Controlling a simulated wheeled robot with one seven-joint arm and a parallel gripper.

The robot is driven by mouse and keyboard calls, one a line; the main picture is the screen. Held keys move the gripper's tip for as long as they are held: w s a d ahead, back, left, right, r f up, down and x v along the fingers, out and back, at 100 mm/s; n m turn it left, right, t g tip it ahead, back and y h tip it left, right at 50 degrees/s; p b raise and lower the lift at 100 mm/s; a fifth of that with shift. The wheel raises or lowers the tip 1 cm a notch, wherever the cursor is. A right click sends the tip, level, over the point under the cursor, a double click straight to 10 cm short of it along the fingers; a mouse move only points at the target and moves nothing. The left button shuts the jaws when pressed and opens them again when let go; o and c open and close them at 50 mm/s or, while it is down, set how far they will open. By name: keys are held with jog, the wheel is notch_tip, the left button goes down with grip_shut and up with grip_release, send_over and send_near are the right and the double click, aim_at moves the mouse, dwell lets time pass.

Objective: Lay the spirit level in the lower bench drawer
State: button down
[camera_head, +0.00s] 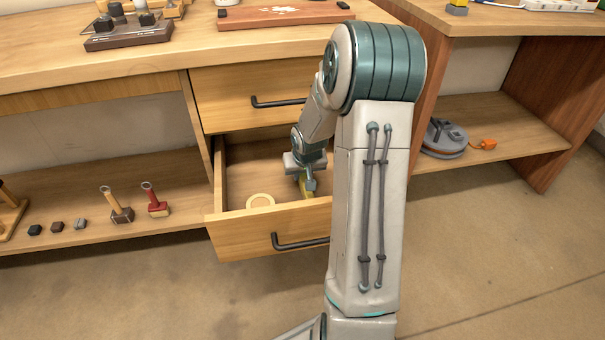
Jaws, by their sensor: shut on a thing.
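The lower bench drawer (240,233) is pulled open below the shut upper drawer. My gripper (308,180) reaches down inside it, towards the right half. It is shut on a narrow yellow piece, which looks like the spirit level (304,188). Only a small part of this shows; my gripper and arm hide the rest. I cannot tell whether it touches the drawer floor. A pale round ring (260,200) lies in the drawer, left of my gripper.
The shut upper drawer (225,95) sits just above. My arm covers the lower drawer's right side. Mallets (122,212) and small blocks stand on the left shelf. A grey tool (445,138) lies on the right bench's shelf. The bench top (165,65) holds a red-brown board (285,14).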

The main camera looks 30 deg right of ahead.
jog(key=c, duration=1.3)
grip_release()
jog(key=shift+f, duration=0.1)
jog(key=shift+o, duration=0.2)
jog(key=shift+r+p, duration=0.3)
jog(key=shift+r, duration=0.05)
jog(key=p+v, duration=0.5)
jog(key=v, duration=0.5)
jog(key=shift+s+r, duration=0.2)
jog(key=shift+r, duration=0.15)
jog(key=s+a+r+n+g, duration=0.1)
jog(key=s+a+r, duration=0.2)
jog(key=s+a, duration=0.2)
jog(key=s+a+r+n+g, duration=0.1)
jog(key=s+a+r, duration=0.2)
jog(key=s+a, duration=0.3)
jog(key=s+a+r+n+g+y, duration=0.1)
jog(key=s+a+r, duration=0.2)
jog(key=s+a, duration=0.3)
jog(key=s, duration=0.3)
jog(key=shift+s, duration=0.2)
